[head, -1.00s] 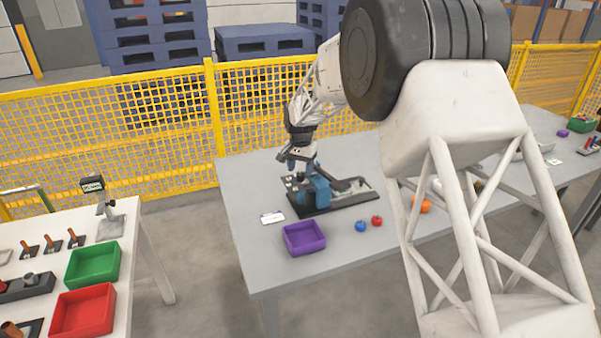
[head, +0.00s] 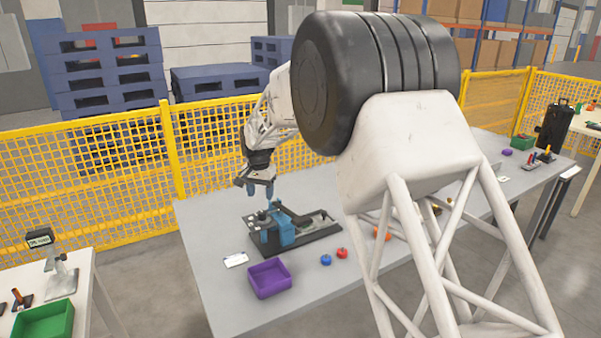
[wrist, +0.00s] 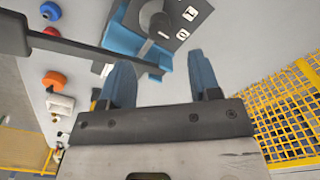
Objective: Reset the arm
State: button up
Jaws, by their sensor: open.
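My gripper (head: 259,191) is open and empty, held above the grey table near the yellow fence. In the wrist view its two blue fingers (wrist: 162,85) stand apart with nothing between them. Below it in the head view is a blue and black device (head: 284,230) on a dark base plate, with a lever. In the wrist view the device's blue part (wrist: 130,38) and its dark lever arm lie ahead of the fingertips. My arm hides part of the table's right side.
A purple bin (head: 269,279), a blue knob (head: 326,260), a red knob (head: 342,253) and a white card (head: 235,260) lie in front of the device. The yellow mesh fence (head: 120,160) runs close behind the table. A second table with a green bin (head: 45,322) stands at left.

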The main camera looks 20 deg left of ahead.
jog(key=s+d+r, duration=0.5)
jog(key=d, duration=0.7)
jog(key=s+d+r+t, duration=0.1)
jog(key=s+d+r, duration=0.45)
jog(key=d, duration=0.55)
jog(key=s+d+r, duration=0.5)
jog(key=d+r, duration=0.1)
jog(key=d, duration=0.6)
jog(key=s+d+t, duration=0.1)
jog(key=s+d, duration=1.2)
jog(key=s, duration=0.2)
jog(key=s+d+f, duration=0.2)
jog(key=s+d, duration=0.2)
jog(key=s, duration=0.4)
jog(key=s+d+f, duration=0.3)
jog(key=s+d, duration=0.1)
jog(key=s, duration=0.4)
jog(key=shift+s+t, duration=0.3)
jog(key=shift+s, duration=0.05)
